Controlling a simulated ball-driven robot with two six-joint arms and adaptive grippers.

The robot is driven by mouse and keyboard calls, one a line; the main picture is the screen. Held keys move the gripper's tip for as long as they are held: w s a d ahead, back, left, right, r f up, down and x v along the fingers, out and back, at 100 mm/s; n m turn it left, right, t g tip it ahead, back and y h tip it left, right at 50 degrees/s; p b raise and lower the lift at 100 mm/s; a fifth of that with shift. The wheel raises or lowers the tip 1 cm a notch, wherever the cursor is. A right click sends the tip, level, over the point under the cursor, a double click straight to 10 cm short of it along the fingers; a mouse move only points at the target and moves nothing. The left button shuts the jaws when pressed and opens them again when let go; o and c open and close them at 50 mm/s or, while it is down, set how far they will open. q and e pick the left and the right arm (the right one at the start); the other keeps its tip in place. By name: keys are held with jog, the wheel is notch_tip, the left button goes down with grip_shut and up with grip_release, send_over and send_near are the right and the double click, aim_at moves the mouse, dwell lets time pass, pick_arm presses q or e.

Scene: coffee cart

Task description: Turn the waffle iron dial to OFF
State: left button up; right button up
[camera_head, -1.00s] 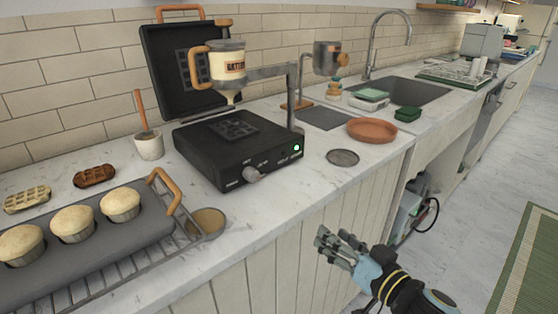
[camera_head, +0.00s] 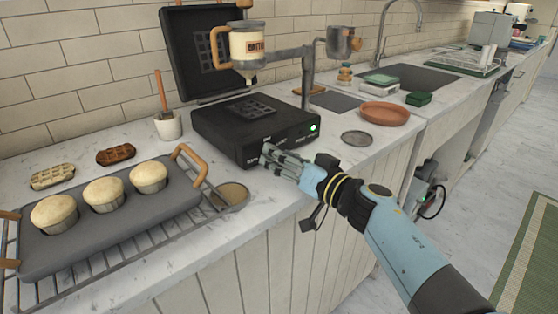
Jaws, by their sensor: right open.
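The black waffle iron (camera_head: 225,135) stands on the counter with its lid (camera_head: 190,60) raised and a green light (camera_head: 314,127) lit at the right of its front panel. My right gripper (camera_head: 268,156) is open, with its fingers right at the front panel where the dial was seen earlier. The fingers hide the dial and much of the panel's lettering. I cannot tell whether they touch the dial. My left gripper is not in view.
A batter dispenser (camera_head: 252,46) hangs over the iron on a metal arm. A muffin tray (camera_head: 125,222) on a wire rack fills the counter's left front. A small round bowl (camera_head: 232,192), a metal disc (camera_head: 356,138) and a terracotta dish (camera_head: 385,114) stand nearby.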

jog(key=shift+w+a, duration=0.3)
jog(key=shift+w, duration=0.05)
jog(key=shift+c, duration=0.4)
grip_shut()
jog(key=shift+r+n+p, duration=0.15)
jog(key=shift+n+p, duration=0.95)
jog(key=shift+n, duration=0.3)
jog(key=shift+n+p, duration=0.7)
jog(key=shift+n, duration=1.2)
